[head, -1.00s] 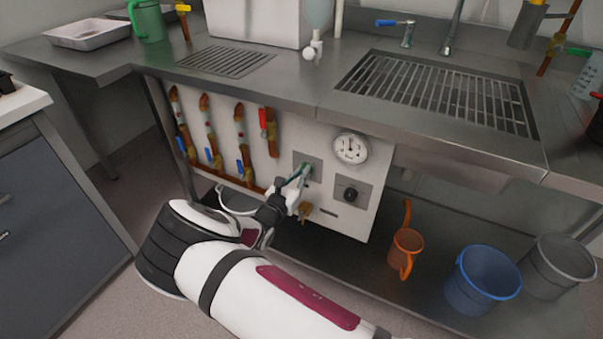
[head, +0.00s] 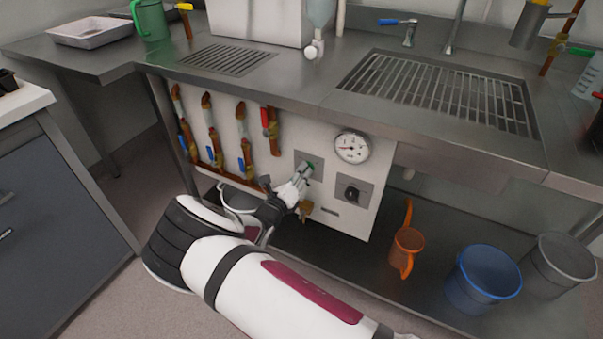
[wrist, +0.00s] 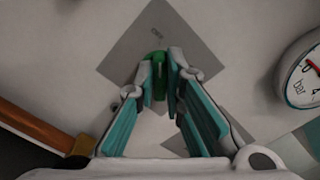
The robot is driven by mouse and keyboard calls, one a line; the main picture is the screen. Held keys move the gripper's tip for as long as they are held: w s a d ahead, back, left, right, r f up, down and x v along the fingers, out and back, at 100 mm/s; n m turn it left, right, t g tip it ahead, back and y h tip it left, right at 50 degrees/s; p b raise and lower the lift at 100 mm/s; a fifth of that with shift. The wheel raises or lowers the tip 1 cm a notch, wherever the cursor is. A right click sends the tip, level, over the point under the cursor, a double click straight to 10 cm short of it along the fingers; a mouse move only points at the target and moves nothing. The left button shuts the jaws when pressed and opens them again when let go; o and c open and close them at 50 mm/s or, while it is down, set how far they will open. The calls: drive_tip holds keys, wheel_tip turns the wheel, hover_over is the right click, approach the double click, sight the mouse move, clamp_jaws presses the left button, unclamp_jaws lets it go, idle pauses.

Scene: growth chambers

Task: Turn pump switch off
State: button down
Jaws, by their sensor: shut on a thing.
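The pump switch is a green knob (wrist: 159,70) on a square grey plate (wrist: 125,60) on the white panel under the bench. In the head view the plate (head: 303,157) sits left of the round gauge. My gripper (wrist: 161,78) is shut on the green knob, with a fingertip on each side of it. In the head view my gripper (head: 306,172) reaches the plate from the lower left and hides much of it. In the wrist view the plate looks tilted like a diamond, with small lettering that is hard to read.
The pressure gauge (head: 352,147) and a black knob (head: 351,193) are right of the switch. Pipes with blue and red valve handles (head: 269,128) are to the left. An orange jug (head: 406,248), blue bucket (head: 484,279) and grey bucket (head: 560,265) stand on the lower shelf.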

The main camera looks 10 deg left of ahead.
idle(0.4)
drive_tip(key=c, duration=1.7)
unclamp_jaws()
drive_tip(key=v, duration=1.2)
